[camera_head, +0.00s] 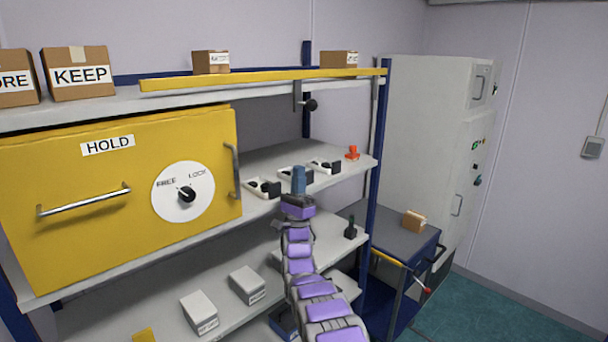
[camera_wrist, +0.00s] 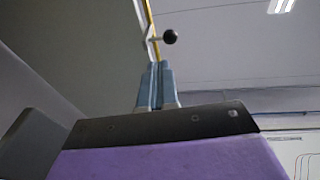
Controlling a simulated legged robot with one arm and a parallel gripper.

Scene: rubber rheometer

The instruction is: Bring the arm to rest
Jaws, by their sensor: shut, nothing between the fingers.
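My arm, with purple and grey links, reaches up from the bottom of the head view toward the shelf rack. My gripper (camera_head: 298,172) points upward in front of the middle shelf, near the small white trays. In the wrist view the two blue-grey fingers of my gripper (camera_wrist: 157,72) lie together, shut and empty. A black ball knob (camera_wrist: 170,37) on a bracket shows just beyond the fingertips in that view. In the head view this knob (camera_head: 311,105) hangs under the top shelf, above and to the right of my gripper.
A yellow HOLD box (camera_head: 110,235) with a FREE/LOCK dial (camera_head: 183,192) fills the left. A yellow bar (camera_head: 260,78) runs along the top shelf. A red stamp-like object (camera_head: 352,153) stands on the middle shelf. A cart (camera_head: 375,232) and grey cabinet (camera_head: 420,150) stand right; floor there is clear.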

